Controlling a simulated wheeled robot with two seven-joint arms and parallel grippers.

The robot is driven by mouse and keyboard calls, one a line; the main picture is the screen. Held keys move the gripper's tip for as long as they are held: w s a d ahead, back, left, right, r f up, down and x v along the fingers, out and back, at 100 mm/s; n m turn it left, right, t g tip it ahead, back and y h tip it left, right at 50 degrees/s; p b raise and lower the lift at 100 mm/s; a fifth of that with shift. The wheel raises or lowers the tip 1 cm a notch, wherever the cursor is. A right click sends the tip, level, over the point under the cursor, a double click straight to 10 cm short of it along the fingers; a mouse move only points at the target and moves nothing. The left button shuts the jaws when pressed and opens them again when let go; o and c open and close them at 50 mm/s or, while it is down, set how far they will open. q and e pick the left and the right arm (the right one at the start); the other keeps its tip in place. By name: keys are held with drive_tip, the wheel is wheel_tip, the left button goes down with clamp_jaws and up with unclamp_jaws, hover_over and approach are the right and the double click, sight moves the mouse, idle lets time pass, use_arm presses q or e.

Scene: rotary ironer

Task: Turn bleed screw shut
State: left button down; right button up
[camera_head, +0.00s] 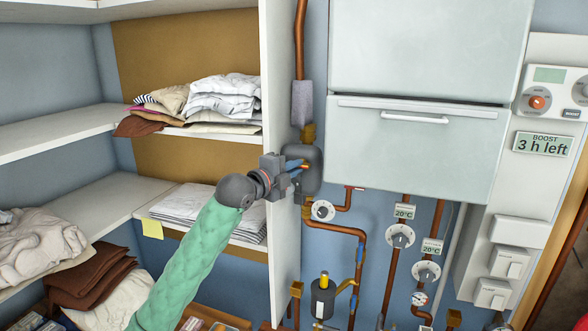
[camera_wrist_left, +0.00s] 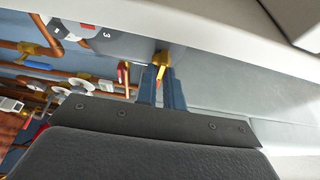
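The bleed screw (camera_wrist_left: 160,66) is a small brass part with a red end in the left wrist view. It sits on the dark grey air vessel (camera_head: 312,172) on the pipe beside the shelf panel in the head view. My left gripper (camera_head: 301,167) reaches it from the left, past the panel's edge. Its two blue fingers (camera_wrist_left: 160,90) stand close together with the screw's end between them, and they look shut on it. In the head view the fingers hide most of the screw. My right gripper is in neither view.
The white shelf panel (camera_head: 281,262) stands close beside my left wrist. A white boiler cabinet (camera_head: 420,150) hangs to the right. Copper pipes with dials (camera_head: 400,236) run below it. Folded laundry (camera_head: 222,97) lies on the shelves at left.

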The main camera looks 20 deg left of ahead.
use_arm(q)
drive_tip(key=shift+f, duration=0.1)
use_arm(e)
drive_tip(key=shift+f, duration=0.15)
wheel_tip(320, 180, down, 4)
drive_tip(key=b, duration=0.4)
use_arm(q)
drive_tip(key=shift+d+f+n+t+y+b, duration=0.15)
drive_tip(key=shift+n+t+y+b, duration=0.95)
drive_tip(key=shift+n, duration=2.65)
drive_tip(key=shift+d+n+t+y+b, duration=0.2)
drive_tip(key=shift+n+t+y+b, duration=0.85)
drive_tip(key=shift+n, duration=2.75)
drive_tip(key=shift+d+f+n+t+y+b, duration=0.15)
drive_tip(key=shift+n+t+y+b, duration=0.95)
drive_tip(key=shift+n, duration=2.65)
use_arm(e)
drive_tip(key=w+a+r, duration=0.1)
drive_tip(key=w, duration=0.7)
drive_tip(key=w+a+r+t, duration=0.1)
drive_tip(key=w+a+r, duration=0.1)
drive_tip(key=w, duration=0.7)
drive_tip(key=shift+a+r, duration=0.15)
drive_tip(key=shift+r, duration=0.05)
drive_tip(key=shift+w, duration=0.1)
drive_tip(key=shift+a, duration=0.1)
